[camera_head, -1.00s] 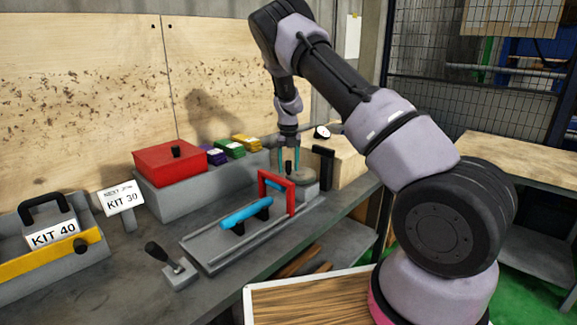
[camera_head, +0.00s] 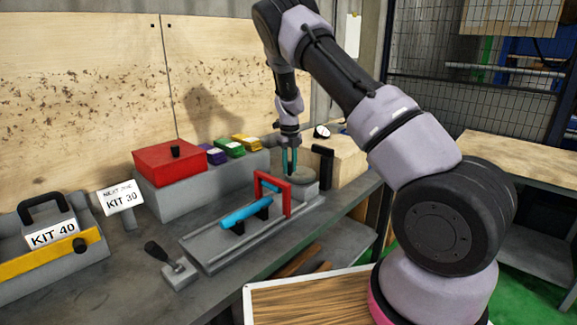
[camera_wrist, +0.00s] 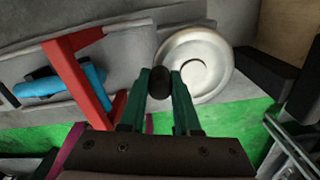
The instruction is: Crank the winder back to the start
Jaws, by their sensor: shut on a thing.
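The winder is a round pale grey disc (camera_head: 303,182) at the right end of the grey bench fixture. It shows large in the wrist view (camera_wrist: 205,58). Its black crank knob (camera_wrist: 159,83) stands at the disc's left edge in the wrist view. My gripper (camera_head: 289,172) points down at the winder, and its teal fingers (camera_wrist: 160,80) are shut on the knob from both sides. In the head view the fingers mostly hide the knob.
A red frame (camera_head: 274,193) and a blue bar (camera_head: 246,214) stand just left of the winder. A black upright handle (camera_head: 322,165) is close on its right. A red box (camera_head: 168,165) and coloured packs (camera_head: 230,147) sit behind.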

